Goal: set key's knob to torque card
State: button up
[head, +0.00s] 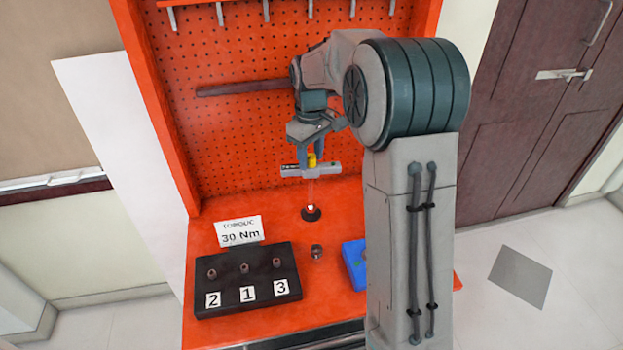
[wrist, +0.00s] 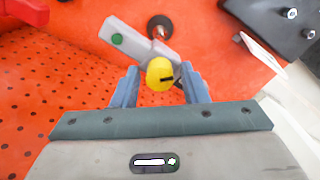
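The key is a grey bar (head: 296,171) with a yellow knob (head: 312,160). In the wrist view the bar (wrist: 130,44) has a green spot on its end, and the yellow knob (wrist: 160,74) has a black mark pointing right. The key sits above a round black foot (head: 311,213), with a thin pale stem between them. My gripper (head: 310,152) is above the key. In the wrist view its blue fingers (wrist: 160,78) stand on either side of the knob, with small gaps visible. The white torque card (head: 240,231) reads "TORQUE 30 Nm". The knob's scale cannot be read.
A black block (head: 246,278) with several sockets and labels 2, 1, 3 stands at the front left. A small dark metal piece (head: 317,252) stands beside it. A blue object (head: 354,264) is partly hidden by my arm. An orange pegboard (head: 240,130) rises behind.

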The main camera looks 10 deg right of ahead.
jog(key=n+p, duration=0.2)
jog(key=n, duration=0.4)
jog(key=shift+r+n, duration=0.1)
jog(key=shift+n, duration=0.2)
jog(key=n+p, duration=0.1)
jog(key=n, duration=0.3)
jog(key=shift+n, duration=0.3)
jog(key=shift+c, duration=0.3)
jog(key=c, duration=0.6)
jog(key=shift+o, duration=0.2)
